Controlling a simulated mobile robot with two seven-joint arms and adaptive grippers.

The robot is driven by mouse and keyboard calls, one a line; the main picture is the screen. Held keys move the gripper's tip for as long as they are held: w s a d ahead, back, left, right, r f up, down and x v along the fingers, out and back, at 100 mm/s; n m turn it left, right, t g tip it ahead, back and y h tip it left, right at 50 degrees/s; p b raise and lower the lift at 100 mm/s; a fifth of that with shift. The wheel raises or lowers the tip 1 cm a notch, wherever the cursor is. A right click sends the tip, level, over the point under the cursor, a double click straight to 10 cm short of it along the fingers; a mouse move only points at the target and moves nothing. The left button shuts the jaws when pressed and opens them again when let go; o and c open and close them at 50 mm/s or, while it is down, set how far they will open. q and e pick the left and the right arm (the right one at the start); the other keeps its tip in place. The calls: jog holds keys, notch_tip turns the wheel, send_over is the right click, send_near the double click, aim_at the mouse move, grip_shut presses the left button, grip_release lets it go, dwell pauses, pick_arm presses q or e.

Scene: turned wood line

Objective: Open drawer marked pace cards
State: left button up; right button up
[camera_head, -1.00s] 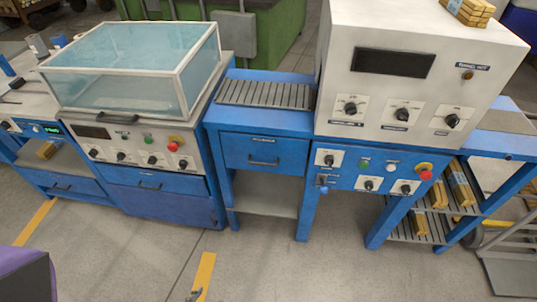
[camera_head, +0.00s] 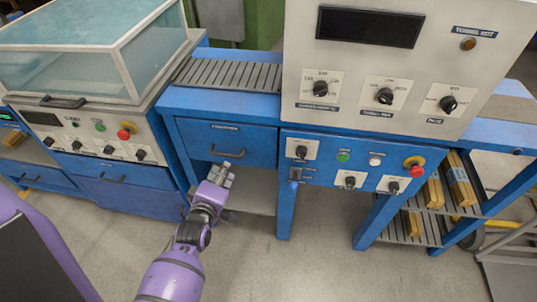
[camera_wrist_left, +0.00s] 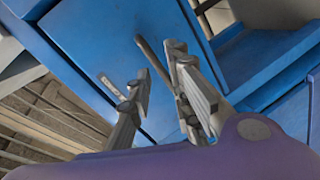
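A blue drawer (camera_head: 200,140) with a small label strip (camera_head: 225,127) sits under the slatted conveyor; it appears closed, and its label is too small to read. Its dark bar handle (camera_head: 227,154) is on the front. My left gripper (camera_head: 224,170) is just below and in front of this handle. In the left wrist view, the left gripper (camera_wrist_left: 160,78) is open, with its two fingers apart. The handle (camera_wrist_left: 151,60) shows between the fingertips, nearer the right finger; contact cannot be told. My right gripper is out of view.
A white control box (camera_head: 400,70) stands right of the drawer, above a blue panel with knobs and a red button (camera_head: 414,162). Left is a glass-lidded machine (camera_head: 70,60) with another blue drawer (camera_head: 140,175). A shelf (camera_head: 250,195) lies below the labelled drawer.

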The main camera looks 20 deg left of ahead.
aim_at(230, 155)
pick_arm(q)
jog(key=w+n, duration=0.1)
jog(key=w, duration=0.1)
jog(key=w+a+n, duration=0.1)
jog(key=w, duration=0.2)
jog(key=w+a+f+n, duration=0.1)
jog(key=w+n, duration=0.1)
jog(key=shift+w, duration=0.3)
grip_shut()
